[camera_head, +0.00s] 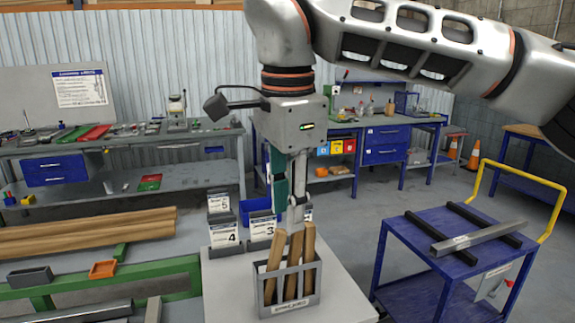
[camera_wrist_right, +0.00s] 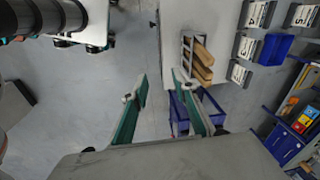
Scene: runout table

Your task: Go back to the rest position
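My right gripper (camera_head: 288,203) hangs fingers down in the middle of the head view, its arm coming in from the upper right. It appears just above or behind a grey rack (camera_head: 290,306) holding wooden pieces (camera_head: 293,262); the exact gap is hard to tell. In the right wrist view the two teal fingers of the gripper (camera_wrist_right: 161,76) stand well apart with nothing between them. The rack (camera_wrist_right: 184,52) with its wooden pieces (camera_wrist_right: 201,62) shows beyond the right finger there. My left gripper is in neither view.
The rack stands on a pale table (camera_head: 342,291), with numbered bins (camera_head: 224,235) and a blue bin (camera_head: 254,211) behind it. A blue cart (camera_head: 412,236) with metal bars stands right. A green-framed runout table (camera_head: 180,268) with long timber (camera_head: 90,235) lies left.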

